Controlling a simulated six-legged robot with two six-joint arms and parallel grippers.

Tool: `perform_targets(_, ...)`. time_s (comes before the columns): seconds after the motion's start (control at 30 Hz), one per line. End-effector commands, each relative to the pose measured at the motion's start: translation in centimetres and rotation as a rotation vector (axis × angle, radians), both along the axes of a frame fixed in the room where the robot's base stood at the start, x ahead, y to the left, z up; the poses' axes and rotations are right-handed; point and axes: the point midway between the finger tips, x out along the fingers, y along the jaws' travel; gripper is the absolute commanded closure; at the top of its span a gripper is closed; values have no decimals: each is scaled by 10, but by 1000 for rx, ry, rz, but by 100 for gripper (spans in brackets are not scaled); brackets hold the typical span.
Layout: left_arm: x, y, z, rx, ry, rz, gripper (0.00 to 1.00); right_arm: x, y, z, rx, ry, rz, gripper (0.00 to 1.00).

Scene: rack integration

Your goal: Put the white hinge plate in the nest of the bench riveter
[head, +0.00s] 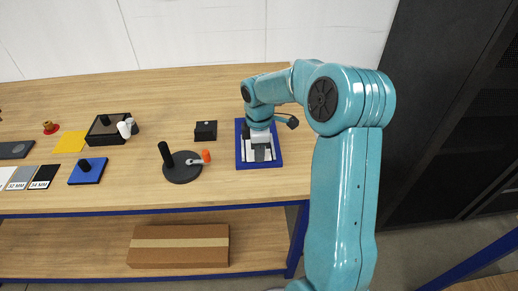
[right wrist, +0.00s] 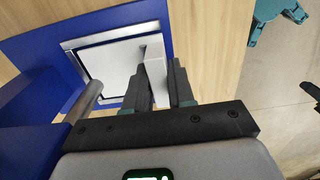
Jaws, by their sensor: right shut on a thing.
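The bench riveter has a blue base (head: 242,160) at the right part of the bench in the head view. It also shows in the right wrist view, with its blue plate (right wrist: 40,47) around a metal-edged nest (right wrist: 68,45). My right gripper (right wrist: 165,68) is over the nest, its dark fingers pointing down into it. It is shut on the white hinge plate (right wrist: 155,66), whose light upright part shows between the fingers. A pale flat surface lies inside the frame; I cannot tell whether it belongs to the plate or the nest. My left gripper is not in view.
Left of the riveter are a small black box (head: 206,131), a round black stand (head: 182,172), a black tray (head: 92,138) and a blue block (head: 88,172). A cardboard box (head: 180,259) lies on the lower shelf. A dark cabinet (head: 445,110) stands right of the bench.

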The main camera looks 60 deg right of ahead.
Motion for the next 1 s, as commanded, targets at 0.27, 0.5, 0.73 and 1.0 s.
perform_targets(0.27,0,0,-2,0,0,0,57,0,0,-3,0,0,0,51)
perform_targets(0.5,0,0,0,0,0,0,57,0,0,0,0,0,0,51)
perform_targets(0.73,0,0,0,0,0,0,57,1,0,37,-3,-6,-1,51)
perform_targets(1.0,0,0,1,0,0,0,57,0,0,97,-2,-3,0,51)
